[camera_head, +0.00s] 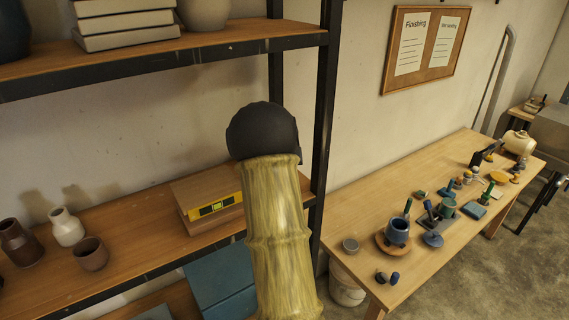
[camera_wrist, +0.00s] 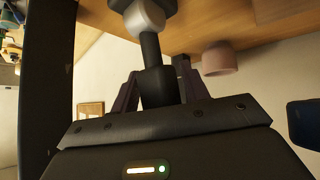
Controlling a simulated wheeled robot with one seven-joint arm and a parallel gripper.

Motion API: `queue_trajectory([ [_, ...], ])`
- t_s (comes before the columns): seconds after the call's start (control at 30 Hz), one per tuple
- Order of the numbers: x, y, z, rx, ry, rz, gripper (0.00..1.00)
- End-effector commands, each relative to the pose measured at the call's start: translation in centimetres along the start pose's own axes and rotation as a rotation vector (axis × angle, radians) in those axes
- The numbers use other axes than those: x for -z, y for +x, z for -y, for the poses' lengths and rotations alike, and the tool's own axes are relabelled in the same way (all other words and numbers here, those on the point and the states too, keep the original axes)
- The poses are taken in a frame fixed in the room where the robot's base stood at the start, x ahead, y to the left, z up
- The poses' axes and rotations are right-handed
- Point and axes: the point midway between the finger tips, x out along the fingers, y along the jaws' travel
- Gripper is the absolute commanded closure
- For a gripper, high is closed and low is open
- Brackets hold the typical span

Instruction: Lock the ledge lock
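In the wrist view my gripper (camera_wrist: 158,72) has its two dark fingers apart, one on each side of a dark cylindrical handle (camera_wrist: 160,88). The handle narrows to a black stem that meets a pale grey rounded collar (camera_wrist: 145,16) by the wooden shelf. This may be the ledge lock, but its full shape is cut off by the picture's top edge. I cannot tell whether the fingers touch the handle or press on it. In the head view my own arm hides my gripper, and no lock can be made out there.
A shelf board (camera_head: 130,222) with small pots and a box with a yellow spirit level (camera_head: 213,207) stands left. A black post (camera_head: 325,110) rises beside my arm. A workbench (camera_head: 345,215) with cups and tools is at right. A pinkish pot (camera_wrist: 219,60) shows in the wrist view.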

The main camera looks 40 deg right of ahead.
Motion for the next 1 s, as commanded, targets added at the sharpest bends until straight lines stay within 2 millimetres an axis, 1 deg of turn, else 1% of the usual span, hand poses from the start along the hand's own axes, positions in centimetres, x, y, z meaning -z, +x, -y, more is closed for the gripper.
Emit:
queue_trajectory([
  [0.07, 0.0, 0.0, 0.1, 0.001, -0.001, 0.0, 0.43],
  [0.37, -0.1, -0.1, 0.1, 0.001, -0.001, 0.002, 0.43],
  [0.53, -0.1, -1.0, 0.1, 0.0, -0.001, 0.0, 0.43],
  [0.67, -0.2, -2.5, 0.2, 0.002, -0.001, -0.001, 0.43],
  [1.0, -0.2, -8.1, 0.3, 0.003, -0.002, -0.002, 0.43],
])
